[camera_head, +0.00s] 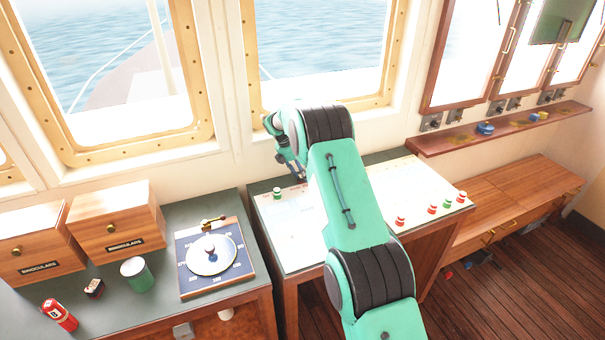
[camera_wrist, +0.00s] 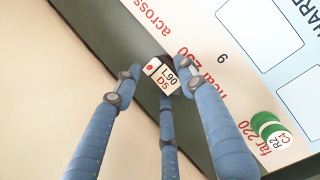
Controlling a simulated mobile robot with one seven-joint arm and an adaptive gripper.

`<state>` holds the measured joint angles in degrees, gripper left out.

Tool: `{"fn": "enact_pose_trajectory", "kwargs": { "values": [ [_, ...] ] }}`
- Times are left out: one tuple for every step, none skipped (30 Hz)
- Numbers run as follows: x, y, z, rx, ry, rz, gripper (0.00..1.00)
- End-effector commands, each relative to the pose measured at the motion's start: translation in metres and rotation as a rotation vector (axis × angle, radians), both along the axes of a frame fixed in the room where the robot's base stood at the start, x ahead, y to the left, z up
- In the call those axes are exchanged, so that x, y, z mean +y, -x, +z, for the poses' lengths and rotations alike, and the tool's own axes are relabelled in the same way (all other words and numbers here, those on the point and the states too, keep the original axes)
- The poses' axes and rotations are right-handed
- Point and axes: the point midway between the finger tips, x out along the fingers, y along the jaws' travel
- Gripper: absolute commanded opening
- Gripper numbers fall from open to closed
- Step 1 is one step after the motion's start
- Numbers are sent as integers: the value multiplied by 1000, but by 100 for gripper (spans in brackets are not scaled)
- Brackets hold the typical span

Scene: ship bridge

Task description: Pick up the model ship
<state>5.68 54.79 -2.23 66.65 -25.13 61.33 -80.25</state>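No thing is clearly recognisable as a model ship. In the wrist view, a small dark piece with a white top marked L90 D5 and a red dot (camera_wrist: 161,77) lies at the dark edge of the chart; I cannot tell if it is the model ship. My gripper (camera_wrist: 154,70) has its blue fingers spread around this piece, with a gap at the left finger. The third finger is below it and partly behind it. In the head view, my gripper (camera_head: 295,170) is low over the back left of the chart table, partly hidden by my arm.
A green and white round piece (camera_wrist: 270,130) lies right of my gripper; one also shows in the head view (camera_head: 277,193). Windows (camera_head: 320,50) rise close behind. Wooden boxes (camera_head: 115,222) and a cup (camera_head: 137,275) stand left.

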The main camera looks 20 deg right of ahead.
Motion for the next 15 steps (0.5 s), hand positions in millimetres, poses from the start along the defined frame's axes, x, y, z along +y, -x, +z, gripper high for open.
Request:
{"fn": "enact_pose_trajectory", "kwargs": {
  "values": [
    [0,0,0,0,0,0,51],
    [0,0,0,0,0,0,51],
    [0,0,0,0,0,0,51],
    [0,0,0,0,0,0,51],
    [0,0,0,0,0,0,51],
    [0,0,0,0,0,0,51],
    [0,0,0,0,0,0,51],
    [0,0,0,0,0,0,51],
    [0,0,0,0,0,0,51],
    [0,0,1,0,0,0,51],
    [0,0,1,0,0,0,51],
    [0,0,2,-1,0,-1,51],
    [0,0,3,0,0,-1,51],
    [1,0,5,0,0,0,51],
    [2,0,7,0,0,0,51]
  ]
}}
